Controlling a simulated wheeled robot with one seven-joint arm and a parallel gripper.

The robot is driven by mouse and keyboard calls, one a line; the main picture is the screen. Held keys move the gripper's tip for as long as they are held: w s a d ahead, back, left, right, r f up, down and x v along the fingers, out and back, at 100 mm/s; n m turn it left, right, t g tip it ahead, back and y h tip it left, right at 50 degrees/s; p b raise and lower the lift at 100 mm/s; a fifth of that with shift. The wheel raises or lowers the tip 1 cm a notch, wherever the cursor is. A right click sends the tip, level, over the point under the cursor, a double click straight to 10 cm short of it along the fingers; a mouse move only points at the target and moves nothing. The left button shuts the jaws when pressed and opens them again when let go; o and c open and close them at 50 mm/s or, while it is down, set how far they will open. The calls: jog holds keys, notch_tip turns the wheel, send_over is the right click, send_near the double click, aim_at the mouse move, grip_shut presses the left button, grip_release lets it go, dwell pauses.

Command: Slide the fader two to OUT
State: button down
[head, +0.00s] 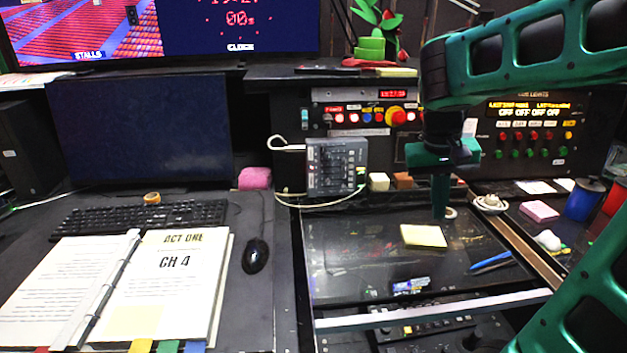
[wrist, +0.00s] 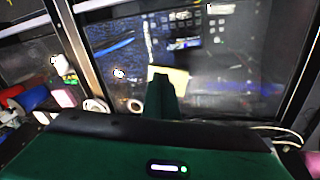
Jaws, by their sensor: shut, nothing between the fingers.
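A small grey fader box (head: 337,167) stands at the back of the desk, left of my arm, in the head view. It has several narrow sliders; their labels and exact positions are too small to read, so I cannot tell which is fader two. My gripper (head: 440,214) is shut and empty, pointing down over the back of the dark glass top, to the right of the fader box and apart from it. In the wrist view the shut fingers (wrist: 162,80) point over the glass near a yellow note. I cannot make out the fader box there.
The yellow note (head: 424,236) and blue pens (head: 492,262) lie on the glass top (head: 350,265). A red-lit button panel (head: 367,115) stands behind the fader box. A cable runs beside the box. An open binder (head: 160,275) lies left.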

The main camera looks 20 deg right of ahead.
jog(key=w+a+r+h, duration=0.1)
jog(key=w+a+r, duration=0.15)
jog(key=w, duration=0.55)
jog(key=n+t+h, duration=0.2)
jog(key=t+h, duration=0.1)
send_near(328, 182)
jog(key=a+r, duration=0.2)
jog(key=a, duration=0.5)
jog(key=x, duration=0.6)
jog(key=w+x, duration=0.1)
jog(key=x, duration=0.2)
jog(key=shift+f, duration=0.25)
jog(key=d, duration=0.3)
jog(key=shift+s+f, duration=0.2)
jog(key=shift+f, duration=0.05)
jog(key=shift+s+d, duration=0.1)
jog(key=shift+d, duration=0.55)
jog(key=shift+a, duration=0.1)
